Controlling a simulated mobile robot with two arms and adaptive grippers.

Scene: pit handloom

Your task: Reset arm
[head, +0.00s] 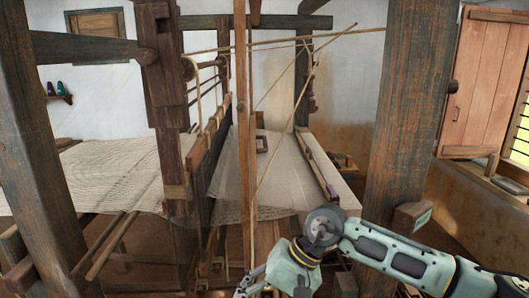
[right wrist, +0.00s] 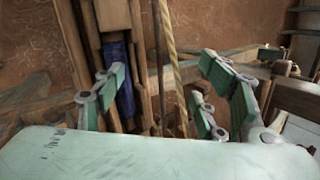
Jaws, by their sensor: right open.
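My right arm (head: 400,257) comes in from the lower right of the head view and bends down at the elbow-like joint near the bottom middle. My right gripper (head: 250,284) is at the bottom edge there, partly cut off, low in front of the loom's lower frame. In the right wrist view the gripper (right wrist: 162,82) has its green-padded fingers spread wide, with nothing held between them. A yellowish rope (right wrist: 168,50) and a thin dark cord pass behind the gap between the fingers. My left gripper is not in view.
Thick wooden posts (head: 408,110) and (head: 45,150) of the loom stand close on both sides. A thin upright pole (head: 245,150) stands mid-view. Pale cloth (head: 110,175) stretches at the left. A wooden shutter (head: 483,85) hangs at the right. A blue item (right wrist: 118,80) shows behind the fingers.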

